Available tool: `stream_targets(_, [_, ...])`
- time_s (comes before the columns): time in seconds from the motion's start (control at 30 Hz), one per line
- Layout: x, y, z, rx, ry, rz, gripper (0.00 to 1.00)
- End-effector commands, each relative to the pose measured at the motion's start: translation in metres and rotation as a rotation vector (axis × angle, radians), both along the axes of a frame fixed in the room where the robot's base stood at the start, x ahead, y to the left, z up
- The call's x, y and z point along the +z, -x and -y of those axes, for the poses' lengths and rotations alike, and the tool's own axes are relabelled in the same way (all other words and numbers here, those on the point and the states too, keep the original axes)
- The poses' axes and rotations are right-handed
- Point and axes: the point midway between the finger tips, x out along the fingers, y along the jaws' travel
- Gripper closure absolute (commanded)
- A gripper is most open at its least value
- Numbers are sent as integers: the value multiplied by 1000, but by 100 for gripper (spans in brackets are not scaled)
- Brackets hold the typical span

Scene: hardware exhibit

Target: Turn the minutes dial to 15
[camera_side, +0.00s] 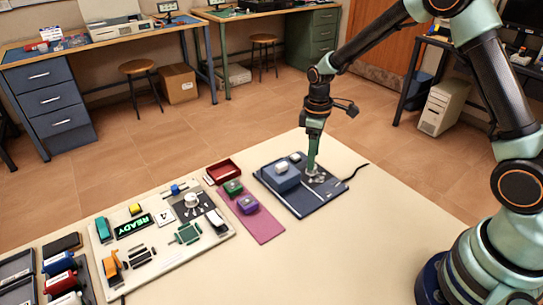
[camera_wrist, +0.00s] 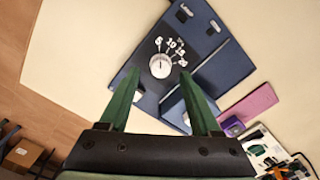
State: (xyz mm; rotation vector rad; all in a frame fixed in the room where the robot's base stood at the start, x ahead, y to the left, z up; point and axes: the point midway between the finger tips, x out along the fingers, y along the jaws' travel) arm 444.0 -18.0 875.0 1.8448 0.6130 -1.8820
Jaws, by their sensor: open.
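The minutes dial (camera_wrist: 161,67) is a round white knob on a dark blue panel (camera_wrist: 228,66), with white numbers fanned along one side. I read 10, 15 and 20; the first number is too small to be sure of. A short dark mark shows on the knob, but I cannot tell which number it points to. My gripper (camera_wrist: 161,75) is open, its green fingers spread with the dial framed between their tips in the wrist view. In the side view my gripper (camera_side: 312,168) points down close above the panel's dial area and hides much of the dial. Contact is unclear.
A raised blue box (camera_side: 283,181) with a white top piece stands left of my gripper on the panel. A pink mat (camera_side: 262,227) with green and purple blocks, a red tray (camera_side: 223,171) and a cluttered pale board (camera_side: 150,278) lie farther left. Bare table lies in front.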

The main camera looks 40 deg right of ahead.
Motion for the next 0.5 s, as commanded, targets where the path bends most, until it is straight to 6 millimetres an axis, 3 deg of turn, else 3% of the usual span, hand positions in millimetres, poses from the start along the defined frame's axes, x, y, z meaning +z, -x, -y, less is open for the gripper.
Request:
stream_targets(0.2, [-23,1,-1,0,0,-1,36])
stream_targets(0.5, [-28,0,-1,0,0,1,36])
